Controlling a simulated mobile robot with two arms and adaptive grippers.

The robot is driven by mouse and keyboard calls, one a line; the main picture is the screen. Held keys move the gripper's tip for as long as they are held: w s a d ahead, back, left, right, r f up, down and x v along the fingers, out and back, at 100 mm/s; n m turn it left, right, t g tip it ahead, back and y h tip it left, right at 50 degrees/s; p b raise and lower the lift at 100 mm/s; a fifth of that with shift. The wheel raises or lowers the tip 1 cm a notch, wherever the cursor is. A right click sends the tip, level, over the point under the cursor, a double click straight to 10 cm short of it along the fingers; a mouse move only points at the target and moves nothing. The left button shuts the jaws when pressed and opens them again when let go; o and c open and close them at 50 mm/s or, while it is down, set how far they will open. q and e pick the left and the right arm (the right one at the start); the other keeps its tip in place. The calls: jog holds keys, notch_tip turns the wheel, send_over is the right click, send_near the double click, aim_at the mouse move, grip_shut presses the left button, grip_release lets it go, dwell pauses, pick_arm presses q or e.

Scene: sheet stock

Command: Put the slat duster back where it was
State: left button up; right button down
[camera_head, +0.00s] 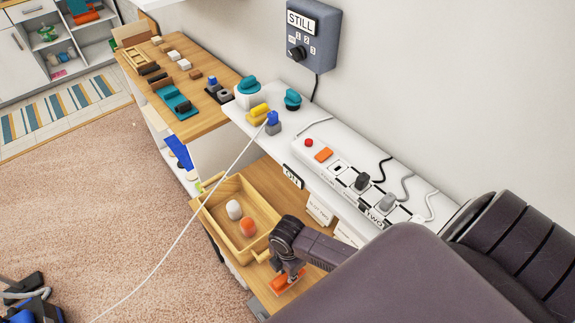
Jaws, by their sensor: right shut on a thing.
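My right gripper (290,272) reaches down from the right, over the wooden surface (262,284) just right of a wooden tray. It is shut on an orange piece, which I take to be the slat duster (284,284). Only part of the duster shows below the fingers, and the gripper covers the rest. The duster is at or just above the wooden surface; I cannot tell whether it touches. My left gripper is not in view.
The wooden tray (211,216) holds a white and an orange rounded piece. Above is a white shelf (300,135) with a power strip (345,178) and plugs. A white cord (180,237) crosses to the floor. A wooden counter (205,122) with small items stands behind.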

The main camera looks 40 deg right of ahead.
jog(key=shift+f, duration=2.1)
jog(key=c, duration=1.8)
grip_release()
jog(key=shift+o, duration=0.2)
jog(key=shift+r, duration=0.1)
notch_tip(320, 180, up, 12)
jog(key=shift+f, duration=0.1)
